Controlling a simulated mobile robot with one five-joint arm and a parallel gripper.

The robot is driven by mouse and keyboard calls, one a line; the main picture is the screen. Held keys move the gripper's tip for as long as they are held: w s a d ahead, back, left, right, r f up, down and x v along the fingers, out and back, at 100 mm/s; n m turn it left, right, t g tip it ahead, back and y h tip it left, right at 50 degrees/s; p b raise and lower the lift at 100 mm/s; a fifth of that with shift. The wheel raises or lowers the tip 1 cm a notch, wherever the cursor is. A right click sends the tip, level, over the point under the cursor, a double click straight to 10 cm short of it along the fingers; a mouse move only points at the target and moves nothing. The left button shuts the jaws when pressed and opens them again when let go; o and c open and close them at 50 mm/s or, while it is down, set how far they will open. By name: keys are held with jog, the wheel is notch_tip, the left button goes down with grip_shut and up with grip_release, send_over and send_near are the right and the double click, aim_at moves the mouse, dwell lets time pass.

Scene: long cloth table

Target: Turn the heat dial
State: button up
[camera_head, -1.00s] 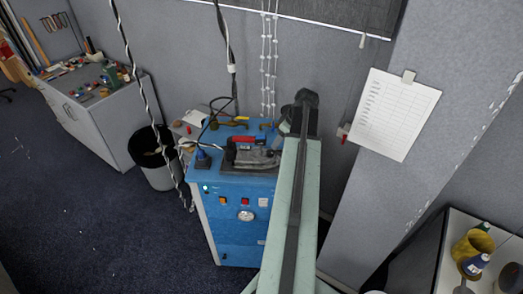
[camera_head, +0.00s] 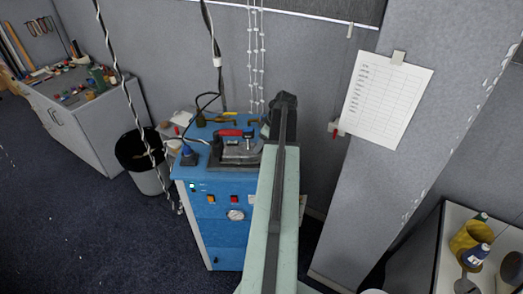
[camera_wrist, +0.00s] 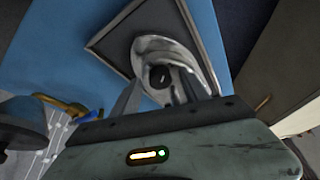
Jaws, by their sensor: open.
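A small black round dial (camera_wrist: 160,77) sits on a shiny silver body in the wrist view, which rests on a dark-edged pad (camera_wrist: 104,42) on a blue top. My gripper (camera_wrist: 160,88) is open, its two grey fingers around the dial's near side; I cannot tell whether they touch it. In the head view an iron with a red handle (camera_head: 232,133) lies on the blue cabinet (camera_head: 226,248). The dial cannot be made out there, and my gripper is hidden behind my arm.
The cabinet front has switches (camera_head: 211,199) and a round white gauge (camera_head: 236,215). Twisted cords (camera_head: 125,80) hang at the left, by a black-rimmed bin (camera_head: 138,150). A wall pillar with a paper sheet (camera_head: 388,100) stands right. A grey bench (camera_head: 88,115) stands at far left.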

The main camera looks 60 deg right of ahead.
jog(key=shift+r, duration=0.1)
grip_shut()
jog(key=m, duration=0.1)
jog(key=m+h, duration=0.1)
jog(key=m, duration=0.1)
jog(key=shift+a, duration=0.25)
jog(key=shift+m+h, duration=0.7)
jog(key=shift+m, duration=0.9)
